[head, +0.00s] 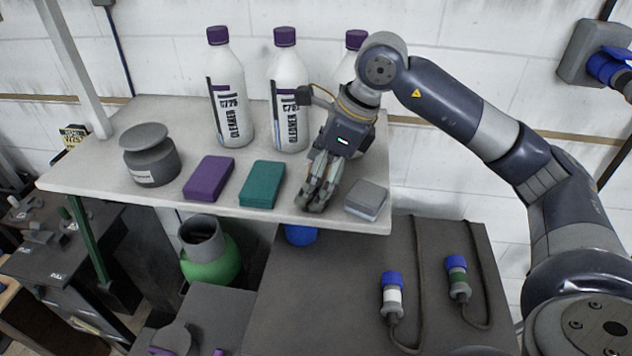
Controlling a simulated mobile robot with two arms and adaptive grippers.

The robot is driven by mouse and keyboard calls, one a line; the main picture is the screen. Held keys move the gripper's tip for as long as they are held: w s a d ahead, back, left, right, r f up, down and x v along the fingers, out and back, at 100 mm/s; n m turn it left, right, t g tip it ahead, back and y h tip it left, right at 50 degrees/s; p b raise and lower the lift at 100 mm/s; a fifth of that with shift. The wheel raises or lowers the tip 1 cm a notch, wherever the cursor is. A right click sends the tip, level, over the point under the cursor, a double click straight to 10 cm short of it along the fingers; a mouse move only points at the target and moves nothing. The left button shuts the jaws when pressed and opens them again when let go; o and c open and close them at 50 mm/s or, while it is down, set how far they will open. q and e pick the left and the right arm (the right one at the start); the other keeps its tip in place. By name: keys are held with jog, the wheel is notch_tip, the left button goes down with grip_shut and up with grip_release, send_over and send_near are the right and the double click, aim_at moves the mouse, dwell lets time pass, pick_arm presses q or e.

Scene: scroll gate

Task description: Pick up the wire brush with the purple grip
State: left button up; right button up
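I cannot make out a whole wire brush with a purple grip. Small purple bits (218,352) show at the bottom edge, cut off by the frame, and I cannot tell what they belong to. My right gripper (317,198) points down over the front of the light shelf (100,178), between a teal block (262,184) and a grey block (366,200). Its fingers look close together, and I cannot tell whether they are shut or hold something thin. My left gripper is not in view.
A purple block (209,178) and a dark grey pot (150,158) stand on the shelf. White cleaner bottles (229,95) with purple caps line its back. Below are a green container (212,262) and a dark surface (315,310) with two cabled connectors (393,295).

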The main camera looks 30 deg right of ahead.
jog(key=shift+r, duration=0.1)
dwell(0.3)
jog(key=shift+w+r+b, duration=0.1)
jog(key=shift+r+b, duration=0.6)
jog(key=shift+r, duration=0.2)
jog(key=shift+s+a+r+b, duration=0.15)
jog(key=shift+s+r+b, duration=0.45)
jog(key=shift+s+b, duration=0.1)
jog(key=s+a+r+b, duration=0.1)
jog(key=s+a+b, duration=0.2)
jog(key=s, duration=1.1)
jog(key=shift+s+r+b, duration=0.25)
jog(key=shift+r+b, duration=0.15)
jog(key=shift+b, duration=0.4)
jog(key=shift+a, duration=0.1)
jog(key=o, duration=0.6)
jog(key=shift+w, duration=0.1)
jog(key=c, duration=0.4)
